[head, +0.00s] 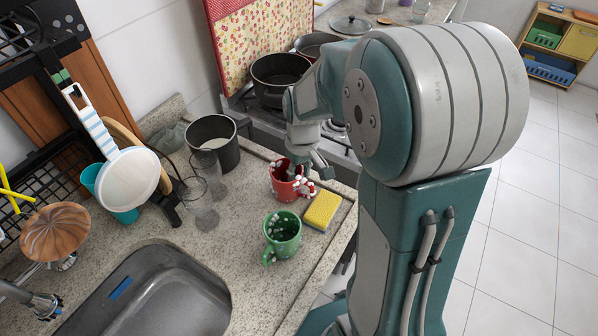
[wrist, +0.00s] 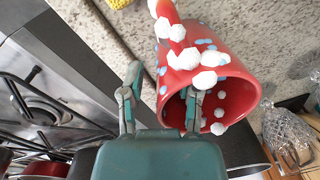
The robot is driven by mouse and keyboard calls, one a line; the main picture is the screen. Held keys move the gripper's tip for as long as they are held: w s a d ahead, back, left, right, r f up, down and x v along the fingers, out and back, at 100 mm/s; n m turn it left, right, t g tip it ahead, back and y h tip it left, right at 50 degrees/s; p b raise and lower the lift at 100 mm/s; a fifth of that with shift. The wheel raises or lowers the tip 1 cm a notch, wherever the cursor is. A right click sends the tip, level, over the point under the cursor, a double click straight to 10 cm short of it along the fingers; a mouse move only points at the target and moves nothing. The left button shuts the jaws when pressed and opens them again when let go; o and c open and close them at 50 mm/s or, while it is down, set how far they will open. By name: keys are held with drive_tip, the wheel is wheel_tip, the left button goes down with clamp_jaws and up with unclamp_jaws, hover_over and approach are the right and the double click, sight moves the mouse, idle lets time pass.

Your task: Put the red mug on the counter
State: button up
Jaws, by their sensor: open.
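The red mug (head: 283,190) with white and pale blue dots stands upright on the speckled counter (head: 262,300), close to its stove-side edge. My gripper (head: 306,166) is just above and at the mug's rim, with its fingers open. In the wrist view the red mug (wrist: 207,62) fills the upper right, its mouth facing the camera. My gripper (wrist: 163,88) straddles the mug's wall: one finger reaches into the mouth, the other is outside. I cannot tell whether either finger touches the wall.
A green mug (head: 283,235) and a yellow sponge (head: 322,210) stand close by the red mug. Clear glasses (head: 200,205) and a dark pot (head: 214,143) are to its left. The sink (head: 150,295) is at front left; the stove (head: 338,140) lies behind.

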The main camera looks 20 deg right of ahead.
wheel_tip(320, 180, up, 12)
drive_tip(key=s+a+r+m+t, duration=0.1)
drive_tip(key=s+a+r+t, duration=0.1)
drive_tip(key=s, duration=0.5)
drive_tip(key=s+a+r+m+t, duration=0.1)
drive_tip(key=s+a+t, duration=0.1)
drive_tip(key=s, duration=0.6)
drive_tip(key=shift+s+r+m+t+h, duration=0.3)
drive_tip(key=shift+r+t, duration=0.1)
drive_tip(key=shift+t, duration=0.5)
